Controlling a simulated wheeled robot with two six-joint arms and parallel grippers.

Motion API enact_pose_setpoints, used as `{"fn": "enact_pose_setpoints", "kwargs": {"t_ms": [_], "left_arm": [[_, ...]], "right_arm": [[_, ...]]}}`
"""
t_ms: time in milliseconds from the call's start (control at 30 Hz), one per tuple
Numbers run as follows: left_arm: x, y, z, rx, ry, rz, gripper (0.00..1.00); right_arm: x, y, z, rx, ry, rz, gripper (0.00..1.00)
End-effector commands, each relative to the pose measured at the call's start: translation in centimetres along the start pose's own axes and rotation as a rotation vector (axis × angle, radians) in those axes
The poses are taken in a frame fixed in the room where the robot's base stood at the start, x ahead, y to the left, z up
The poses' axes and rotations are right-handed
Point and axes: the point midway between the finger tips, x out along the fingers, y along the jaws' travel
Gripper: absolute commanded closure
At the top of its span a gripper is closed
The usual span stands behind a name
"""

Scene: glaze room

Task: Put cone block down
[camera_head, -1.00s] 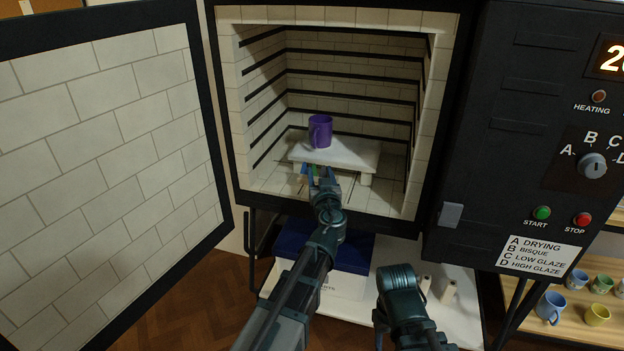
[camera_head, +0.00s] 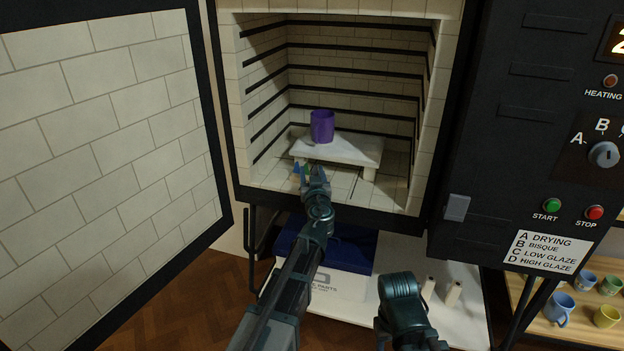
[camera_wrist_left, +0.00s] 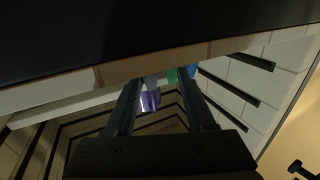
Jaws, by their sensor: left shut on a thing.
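My left gripper (camera_head: 315,172) reaches through the open front of the kiln (camera_head: 225,100), low and in front of the white shelf (camera_head: 350,152). It is shut on the cone block, which is mostly hidden by the gripper. A blue cone (camera_head: 297,168) and a bit of green show just left of the fingers. In the left wrist view the block's green part (camera_wrist_left: 171,76) and blue part (camera_wrist_left: 190,70) show near the fingertips. I cannot tell whether the block touches the kiln floor. My right gripper is not in view; only part of that arm shows.
A purple mug (camera_head: 322,126) stands on the shelf, above and behind the gripper. The kiln door (camera_head: 110,150) is open at left. The control panel (camera_head: 540,120) is at right. Bare kiln floor (camera_head: 340,186) lies right of the gripper. A blue-lidded box (camera_head: 345,252) is below.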

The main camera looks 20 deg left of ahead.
Motion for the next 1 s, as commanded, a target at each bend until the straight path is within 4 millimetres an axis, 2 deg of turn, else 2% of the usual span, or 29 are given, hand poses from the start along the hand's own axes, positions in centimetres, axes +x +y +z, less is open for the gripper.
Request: {"fn": "enact_pose_setpoints", "kwargs": {"t_ms": [300,333,467,500,867,1000], "left_arm": [[0.0,0.0,0.3,0.0,0.0,0.0,1.0],[0.0,0.0,0.2,0.0,0.0,0.0,0.42],[0.0,0.0,0.1,0.0,0.0,0.0,0.18],[0.0,0.0,0.1,0.0,0.0,0.0,0.15],[0.0,0.0,-0.5,0.0,0.0,0.0,0.15],[-2.6,-0.1,-0.2,0.0,0.0,0.001,0.15]], "right_arm": [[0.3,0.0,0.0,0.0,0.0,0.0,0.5],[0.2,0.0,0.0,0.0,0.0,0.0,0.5],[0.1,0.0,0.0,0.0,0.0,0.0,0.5],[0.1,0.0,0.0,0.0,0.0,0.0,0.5],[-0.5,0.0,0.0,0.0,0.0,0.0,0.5],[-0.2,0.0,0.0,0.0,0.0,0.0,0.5]]}}
